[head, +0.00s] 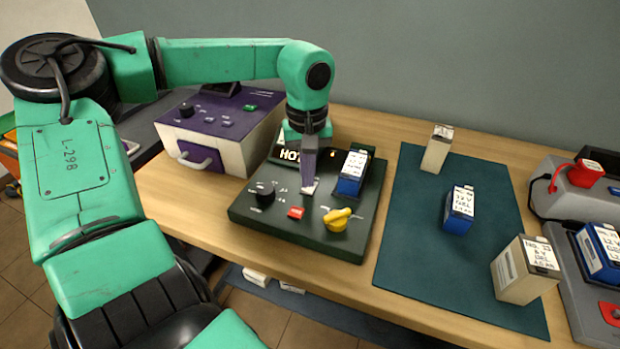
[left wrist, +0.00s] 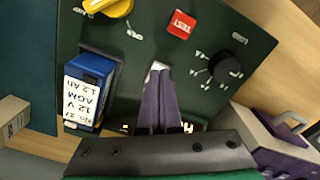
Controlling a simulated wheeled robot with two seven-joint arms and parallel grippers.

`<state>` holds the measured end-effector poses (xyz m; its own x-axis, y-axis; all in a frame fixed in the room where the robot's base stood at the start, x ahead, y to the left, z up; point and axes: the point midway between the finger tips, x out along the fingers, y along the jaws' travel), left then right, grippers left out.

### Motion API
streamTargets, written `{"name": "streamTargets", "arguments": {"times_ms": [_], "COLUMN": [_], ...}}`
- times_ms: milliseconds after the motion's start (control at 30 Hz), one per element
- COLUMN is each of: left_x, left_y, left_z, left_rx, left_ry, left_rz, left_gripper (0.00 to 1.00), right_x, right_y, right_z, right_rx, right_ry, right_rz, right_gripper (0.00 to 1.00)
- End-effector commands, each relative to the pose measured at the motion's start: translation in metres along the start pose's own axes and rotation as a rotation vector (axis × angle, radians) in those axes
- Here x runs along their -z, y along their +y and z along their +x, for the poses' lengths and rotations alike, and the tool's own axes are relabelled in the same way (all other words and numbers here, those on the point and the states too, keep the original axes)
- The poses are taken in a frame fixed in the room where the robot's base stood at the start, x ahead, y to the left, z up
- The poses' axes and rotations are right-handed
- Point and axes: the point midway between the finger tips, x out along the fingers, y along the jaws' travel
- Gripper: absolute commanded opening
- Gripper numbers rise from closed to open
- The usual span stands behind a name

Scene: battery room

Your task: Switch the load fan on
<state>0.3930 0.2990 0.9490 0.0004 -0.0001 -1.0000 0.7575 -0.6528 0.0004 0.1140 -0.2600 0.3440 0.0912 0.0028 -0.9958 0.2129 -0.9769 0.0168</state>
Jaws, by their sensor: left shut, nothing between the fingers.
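A dark green tester box (head: 300,235) stands on the wooden bench. Its top carries a black knob (head: 265,190), a red TEST button (head: 295,213), a yellow knob (head: 337,218) and a small white switch-like part (head: 308,188). A blue battery (head: 352,174) stands in its bay. My left gripper (head: 308,181) points down, shut and empty, its tips at the white part. The left wrist view shows the purple fingers (left wrist: 160,80) overlapping this white part (left wrist: 157,67); contact and its setting are unclear. No fan is recognisable. My right gripper is out of view.
A purple and cream box (head: 215,140) with a handle stands left of the tester. A teal mat (head: 410,255) to the right holds a blue battery (head: 459,210) and two cream ones (head: 437,150).

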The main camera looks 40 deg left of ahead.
Motion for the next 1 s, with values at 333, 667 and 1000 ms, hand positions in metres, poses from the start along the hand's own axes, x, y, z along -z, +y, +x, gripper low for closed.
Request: {"name": "streamTargets", "arguments": {"times_ms": [333,667,1000], "left_x": [0.000,0.000,0.000], "left_y": [0.000,0.000,0.000], "left_z": [0.006,0.011,-0.003], "left_rx": [0.000,0.000,0.001], "left_ry": [0.000,0.000,0.000], "left_rz": [0.000,0.000,0.000], "left_gripper": [0.00,0.00,0.00], "right_x": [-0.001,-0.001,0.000], "right_y": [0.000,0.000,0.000], "right_z": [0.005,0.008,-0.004], "right_rx": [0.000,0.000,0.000], "right_ry": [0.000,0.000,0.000], "right_rz": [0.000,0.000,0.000], "right_gripper": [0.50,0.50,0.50]}}
